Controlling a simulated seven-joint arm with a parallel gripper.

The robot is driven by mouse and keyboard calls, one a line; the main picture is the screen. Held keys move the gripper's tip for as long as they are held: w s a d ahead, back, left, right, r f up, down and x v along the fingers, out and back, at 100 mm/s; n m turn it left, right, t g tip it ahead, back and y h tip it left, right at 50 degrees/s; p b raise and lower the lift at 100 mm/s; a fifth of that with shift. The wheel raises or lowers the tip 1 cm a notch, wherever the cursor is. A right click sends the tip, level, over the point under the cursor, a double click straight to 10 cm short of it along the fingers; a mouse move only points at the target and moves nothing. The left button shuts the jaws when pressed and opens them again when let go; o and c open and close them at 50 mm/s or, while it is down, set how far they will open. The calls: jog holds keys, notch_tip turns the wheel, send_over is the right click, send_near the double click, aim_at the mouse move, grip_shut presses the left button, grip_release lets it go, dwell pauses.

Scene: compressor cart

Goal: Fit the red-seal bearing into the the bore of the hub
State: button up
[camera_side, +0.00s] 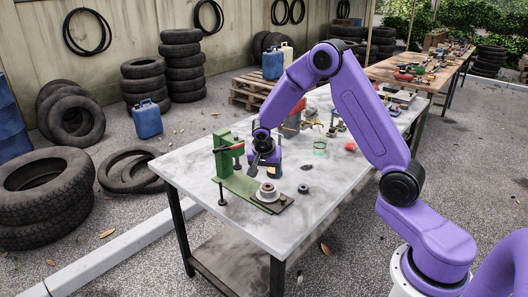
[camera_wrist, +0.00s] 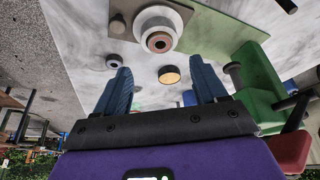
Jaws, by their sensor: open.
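The pale stepped hub (camera_side: 268,191) sits on the green fixture's base; it also shows at the top of the wrist view (camera_wrist: 170,16). A reddish-brown ring with a dark hole (camera_wrist: 158,42) shows at its middle; I cannot tell whether it is part of the hub or a bearing. A small dark ring, probably a bearing (camera_side: 304,188), lies on the table right of the hub and shows left of it in the wrist view (camera_wrist: 114,61). No red seal is clear on it. My gripper (camera_wrist: 163,72) is open and apparently empty above the table, behind the hub.
A round tan-topped dark piece (camera_wrist: 169,75) appears between my fingers in the wrist view, apparently on the table beyond them. The green upright of the fixture (camera_side: 222,158) stands close left of my gripper. A clear green-tinted jar (camera_side: 320,147) stands behind. The table's front right is clear.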

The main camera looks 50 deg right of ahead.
jog(key=v, duration=1)
jog(key=shift+r, duration=0.35)
jog(key=shift+a, duration=0.1)
jog(key=s+a+r+n+y, duration=0.1)
jog(key=s+a+n, duration=0.5)
jog(key=s, duration=0.2)
jog(key=s+a+r+n+y, duration=0.1)
jog(key=s+a+n+y, duration=0.1)
jog(key=s+a+n, duration=0.45)
jog(key=s+n+g+y, duration=0.1)
jog(key=s+n+g, duration=0.1)
jog(key=s+n, duration=1)
jog(key=s+d, duration=0.1)
jog(key=s, duration=0.6)
jog(key=shift+s, duration=0.3)
